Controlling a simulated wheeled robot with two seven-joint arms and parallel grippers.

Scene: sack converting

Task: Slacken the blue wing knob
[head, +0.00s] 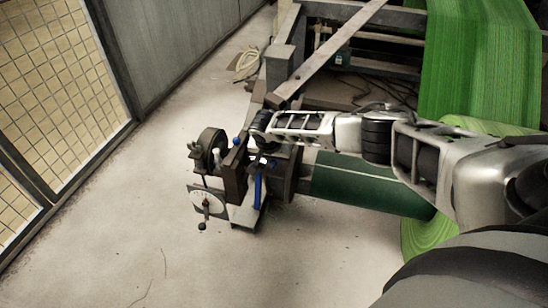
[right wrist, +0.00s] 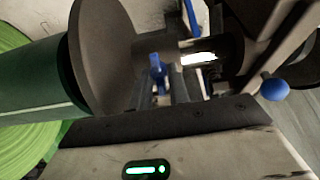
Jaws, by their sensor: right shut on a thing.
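The blue wing knob (right wrist: 157,66) shows in the middle of the right wrist view, between a dark round flange and the dark clamp block. In the head view only a small blue bit of it (head: 272,162) shows below my right wrist. My right gripper (head: 263,156) reaches in from the right over the roll-end bracket and is shut on the knob. Its fingertips are small and dark, and partly hidden in the head view. My left gripper is not in view.
A blue ball-ended lever (head: 236,141) and a long blue handle (head: 258,190) stand close by. A dial plate (head: 207,204) is in front. The green roller (head: 352,184) and green sack web (head: 480,70) lie right. Floor at left is clear, bounded by a mesh fence (head: 60,80).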

